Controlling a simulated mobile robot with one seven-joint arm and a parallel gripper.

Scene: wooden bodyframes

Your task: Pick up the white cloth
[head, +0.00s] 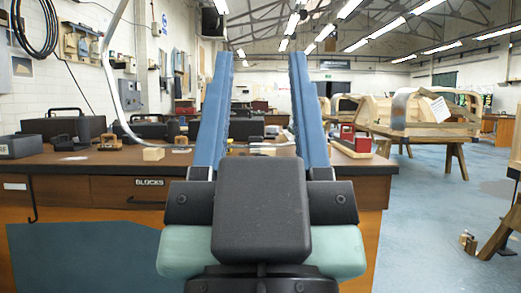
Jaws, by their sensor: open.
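My gripper (260,60) is in the middle of the head view, its two long blue fingers apart, with nothing seen held between them. A wooden workbench (60,187) lies beyond it. A small flat whitish patch (74,158) lies on the left part of the bench top, left of my gripper; it is too small to tell whether it is the white cloth. The fingers and black gripper body hide part of the bench top.
Wooden bodyframes (430,128) stand farther right. The blue floor (425,225) is mostly clear at right.

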